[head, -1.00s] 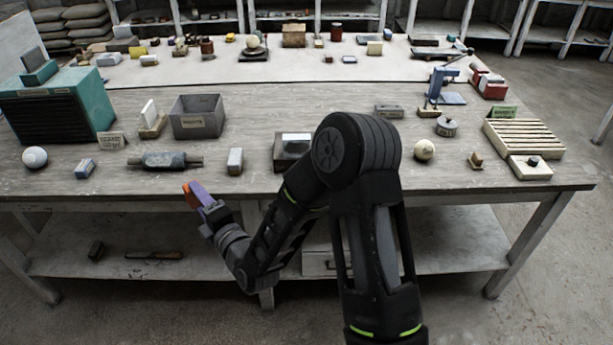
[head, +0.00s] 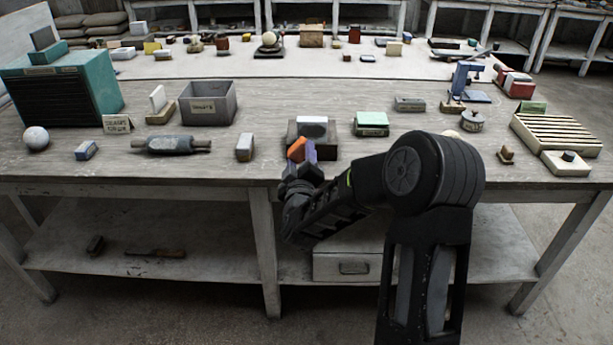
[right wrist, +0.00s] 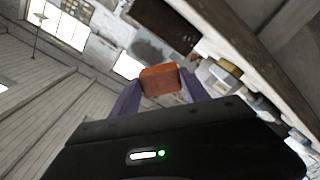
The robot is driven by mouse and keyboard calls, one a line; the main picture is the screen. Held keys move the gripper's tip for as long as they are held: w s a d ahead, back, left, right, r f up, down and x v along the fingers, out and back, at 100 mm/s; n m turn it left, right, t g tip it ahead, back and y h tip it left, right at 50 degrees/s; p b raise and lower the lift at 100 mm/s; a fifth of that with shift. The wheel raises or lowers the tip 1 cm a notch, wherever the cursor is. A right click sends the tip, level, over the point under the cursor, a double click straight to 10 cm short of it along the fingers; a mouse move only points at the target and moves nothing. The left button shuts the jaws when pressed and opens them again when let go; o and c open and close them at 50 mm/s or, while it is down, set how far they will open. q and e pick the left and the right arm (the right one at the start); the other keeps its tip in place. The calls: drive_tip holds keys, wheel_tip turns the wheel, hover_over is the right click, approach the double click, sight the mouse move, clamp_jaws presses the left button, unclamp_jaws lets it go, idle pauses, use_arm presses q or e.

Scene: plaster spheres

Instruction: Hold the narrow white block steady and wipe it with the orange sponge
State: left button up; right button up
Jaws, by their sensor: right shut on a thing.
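The orange sponge (head: 296,149) is held between the purple fingers of my right gripper (head: 303,156), at the front edge of the workbench. In the right wrist view the sponge (right wrist: 160,81) sits between the two fingertips. A narrow pale block (head: 245,147) stands near the front of the bench, left of my right gripper and apart from it. Another thin white block (head: 157,98) stands upright on a wooden base farther back left. I cannot tell for sure which of these the task means. My left gripper is not in view.
A dark box with a pale top (head: 313,129) is just behind the sponge. Bare bench lies between the pin and the narrow block.

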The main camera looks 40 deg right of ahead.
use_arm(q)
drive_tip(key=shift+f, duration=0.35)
use_arm(e)
drive_tip(key=shift+s+d+m, duration=0.2)
drive_tip(key=shift+d+m, duration=0.4)
drive_tip(key=shift+d, duration=0.2)
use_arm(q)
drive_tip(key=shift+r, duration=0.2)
use_arm(e)
drive_tip(key=shift+x, duration=2.5)
drive_tip(key=shift+s, duration=0.1)
use_arm(q)
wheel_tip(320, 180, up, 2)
drive_tip(key=p, duration=0.2)
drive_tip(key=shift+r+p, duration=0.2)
drive_tip(key=shift+p, duration=0.2)
use_arm(e)
drive_tip(key=s+a+f+n+t+y, duration=0.1)
drive_tip(key=a+y, duration=0.4)
drive_tip(key=a, duration=0.9)
drive_tip(key=s+a+f+n+t+y, duration=0.2)
drive_tip(key=a+f+n+y, duration=0.2)
drive_tip(key=a, duration=1.1)
drive_tip(key=n+y, duration=0.1)
drive_tip(key=n, duration=0.1)
drive_tip(key=shift+s+a+f+n, duration=0.2)
drive_tip(key=shift+s+a+n, duration=0.1)
drive_tip(key=shift+s, duration=0.1)
